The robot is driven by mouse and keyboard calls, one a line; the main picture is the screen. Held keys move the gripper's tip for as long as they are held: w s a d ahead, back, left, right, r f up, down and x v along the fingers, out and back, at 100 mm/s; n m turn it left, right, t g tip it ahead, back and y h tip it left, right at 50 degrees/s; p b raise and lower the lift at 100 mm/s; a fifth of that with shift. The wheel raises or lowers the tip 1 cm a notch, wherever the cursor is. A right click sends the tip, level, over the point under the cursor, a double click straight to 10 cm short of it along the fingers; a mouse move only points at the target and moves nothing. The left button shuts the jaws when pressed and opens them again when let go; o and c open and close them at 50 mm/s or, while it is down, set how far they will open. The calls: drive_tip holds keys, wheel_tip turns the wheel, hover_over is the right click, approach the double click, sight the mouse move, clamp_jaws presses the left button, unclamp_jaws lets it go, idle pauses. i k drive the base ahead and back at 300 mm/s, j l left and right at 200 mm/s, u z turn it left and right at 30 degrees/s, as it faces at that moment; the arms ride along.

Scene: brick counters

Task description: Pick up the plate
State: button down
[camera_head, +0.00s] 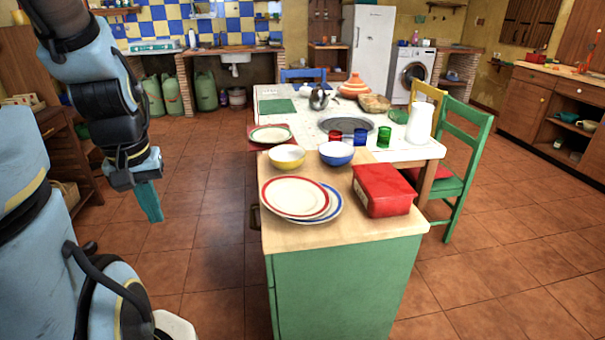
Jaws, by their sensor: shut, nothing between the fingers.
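A white plate with a red rim (295,196) lies on the front counter's wooden top, on top of another plate with a blue rim (333,212) that sticks out at the right and front. A further light plate (270,134) lies on a red mat at the left edge of the white table. My gripper (150,205) hangs at the left, pointing down over the floor. It is shut and empty, well to the left of the counter and apart from all the plates.
The green-sided counter (345,290) carries a red box (384,190), a yellow bowl (287,157) and a blue bowl (337,153) close to the plates. The white table (400,150) behind holds cups, a jug and dishes. A green chair (462,150) stands right. Floor between arm and counter is clear.

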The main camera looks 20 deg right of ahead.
sight(292, 197)
drive_tip(key=l+u, duration=0.4)
drive_tip(key=k+l+u, duration=0.1)
drive_tip(key=u, duration=0.3)
drive_tip(key=k+l+u, duration=0.1)
drive_tip(key=l+u, duration=0.25)
drive_tip(key=k+l+u, duration=0.45)
drive_tip(key=k+l, duration=0.9)
drive_tip(key=l, duration=0.1)
